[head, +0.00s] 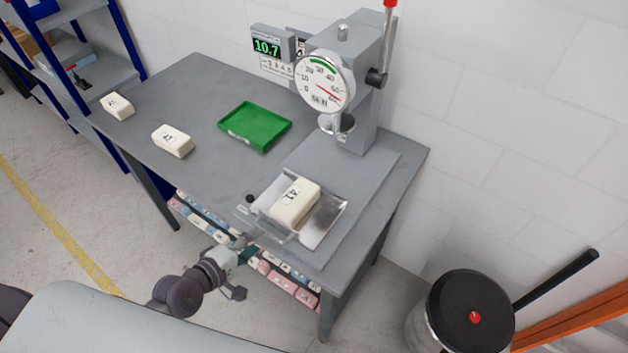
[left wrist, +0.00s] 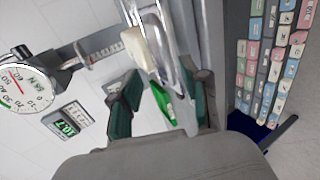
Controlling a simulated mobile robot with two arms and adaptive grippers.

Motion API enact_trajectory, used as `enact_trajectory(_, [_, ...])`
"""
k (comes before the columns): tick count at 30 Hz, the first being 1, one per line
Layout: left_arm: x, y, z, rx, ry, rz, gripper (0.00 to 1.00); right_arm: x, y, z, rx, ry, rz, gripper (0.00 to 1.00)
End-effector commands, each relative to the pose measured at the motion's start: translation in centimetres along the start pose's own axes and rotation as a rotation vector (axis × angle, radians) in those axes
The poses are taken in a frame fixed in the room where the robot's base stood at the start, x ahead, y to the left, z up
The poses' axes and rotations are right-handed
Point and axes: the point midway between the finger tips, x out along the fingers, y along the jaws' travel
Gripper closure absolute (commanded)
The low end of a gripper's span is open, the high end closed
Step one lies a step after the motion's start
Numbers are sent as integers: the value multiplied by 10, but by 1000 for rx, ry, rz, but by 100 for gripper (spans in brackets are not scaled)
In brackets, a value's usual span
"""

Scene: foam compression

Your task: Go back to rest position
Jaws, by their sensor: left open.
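My left gripper (head: 246,247) is just off the table's front edge, below the press drawer, and it is empty. In the left wrist view its green-padded fingers (left wrist: 152,112) are spread apart with nothing between them. A white foam block (head: 295,202) with a dark label sits in the metal sliding tray (head: 326,222) of the compression press (head: 358,100); the block also shows in the left wrist view (left wrist: 138,47). The press has a round dial gauge (head: 324,80). My right gripper is in neither view.
The grey table (head: 195,90) holds two more labelled white blocks (head: 173,140) (head: 118,105) and an empty green tray (head: 255,126). A digital display (head: 267,47) reads 10.7. Coloured blocks (head: 290,283) fill a shelf below. A black-lidded bin (head: 460,310) stands right; blue shelving (head: 120,40) is left.

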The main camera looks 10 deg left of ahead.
Motion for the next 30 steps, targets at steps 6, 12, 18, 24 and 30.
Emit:
enact_trajectory(6, [0, 0, 0, 0, 0, 0, 54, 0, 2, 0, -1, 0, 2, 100])
enact_trajectory(12, [1, -2, 0, 2, 1, -3, 54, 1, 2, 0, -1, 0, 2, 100])
enact_trajectory(18, [19, -73, -9, 112, 35, -102, 54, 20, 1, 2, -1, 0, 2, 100])
enact_trajectory(24, [40, -222, -13, 388, 37, -340, 54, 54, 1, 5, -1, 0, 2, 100])
enact_trajectory(30, [36, -375, 11, 699, -93, -587, 54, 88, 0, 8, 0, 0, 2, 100])
